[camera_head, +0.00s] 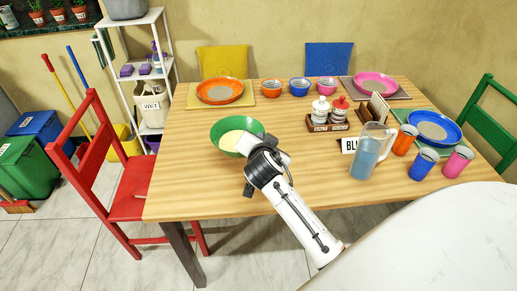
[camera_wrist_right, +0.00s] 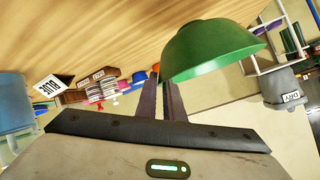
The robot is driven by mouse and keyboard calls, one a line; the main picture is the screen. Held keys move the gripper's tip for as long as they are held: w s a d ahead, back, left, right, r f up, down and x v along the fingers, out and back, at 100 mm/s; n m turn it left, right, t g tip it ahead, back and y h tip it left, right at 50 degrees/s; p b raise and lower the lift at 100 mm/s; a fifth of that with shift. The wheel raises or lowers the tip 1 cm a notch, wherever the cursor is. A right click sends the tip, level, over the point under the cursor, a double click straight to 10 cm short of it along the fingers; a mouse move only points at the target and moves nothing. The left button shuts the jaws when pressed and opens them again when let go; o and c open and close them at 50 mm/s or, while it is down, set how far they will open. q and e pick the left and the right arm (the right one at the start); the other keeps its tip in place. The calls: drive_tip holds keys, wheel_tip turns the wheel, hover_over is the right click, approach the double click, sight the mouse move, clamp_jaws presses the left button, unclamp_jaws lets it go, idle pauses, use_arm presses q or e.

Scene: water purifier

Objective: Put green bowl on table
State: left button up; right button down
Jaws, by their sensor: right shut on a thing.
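The green bowl (camera_head: 227,128) with a pale inside is at the left front of the wooden table (camera_head: 190,190) in the head view. My right gripper (camera_head: 247,150) is at the bowl's near right side and shut on its rim. In the right wrist view the bowl (camera_wrist_right: 212,50) is beside the dark fingers (camera_wrist_right: 171,98), which meet its edge. Whether the bowl's base touches the table or hangs just above it, I cannot tell. The arm hides the bowl's near right part. My left gripper is not in view.
A water pitcher (camera_head: 370,152) stands right of my arm, near several cups and a blue bowl (camera_head: 433,127). A shaker rack (camera_head: 328,122) is behind. An orange plate (camera_head: 220,91) lies at the back left. A red chair (camera_head: 125,190) stands left. The table's left front is clear.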

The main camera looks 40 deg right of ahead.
wheel_tip(320, 180, down, 6)
drive_tip(key=shift+w+f, duration=0.1)
drive_tip(key=shift+f, duration=0.15)
drive_tip(key=shift+f, duration=0.1)
drive_tip(key=shift+f+b, duration=0.15)
drive_tip(key=shift+b, duration=0.25)
drive_tip(key=c, duration=1.9)
unclamp_jaws()
drive_tip(key=shift+o, duration=0.2)
drive_tip(key=shift+r+p, duration=0.3)
drive_tip(key=shift+p, duration=0.05)
drive_tip(key=v, duration=0.7)
drive_tip(key=shift+s+a+b, duration=0.2)
drive_tip(key=shift+b, duration=0.1)
